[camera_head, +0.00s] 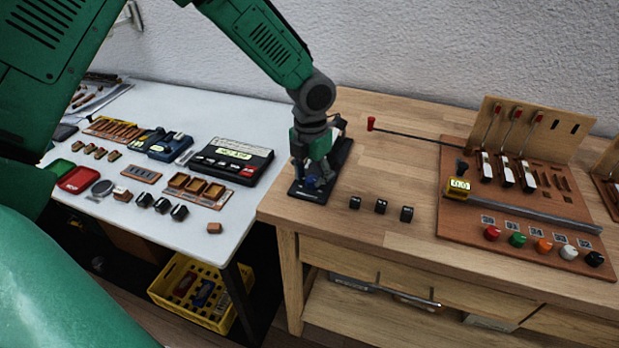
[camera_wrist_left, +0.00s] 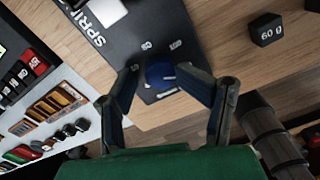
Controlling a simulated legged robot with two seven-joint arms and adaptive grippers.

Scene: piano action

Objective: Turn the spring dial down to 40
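The spring dial is a blue knob (camera_head: 311,184) on a black plate (camera_head: 342,160) at the left end of the wooden bench. In the left wrist view the knob (camera_wrist_left: 160,74) sits below number marks on the plate, which also bears the letters "SPRI". The marks look like 80 and 100; the pointer's reading is too small to tell. My left gripper (camera_head: 318,176) is over the knob, pointing down. In the wrist view its two fingers (camera_wrist_left: 157,74) stand apart, one each side of the knob; whether they touch it is unclear. My right gripper is not in view.
Black weight cubes (camera_head: 381,206) stand right of the plate; one reads 60 g in the wrist view (camera_wrist_left: 267,27). A red-tipped rod (camera_head: 371,124) leads to a key-action board (camera_head: 460,215) at right. A white table (camera_head: 240,120) with a black meter (camera_head: 232,160) is at left.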

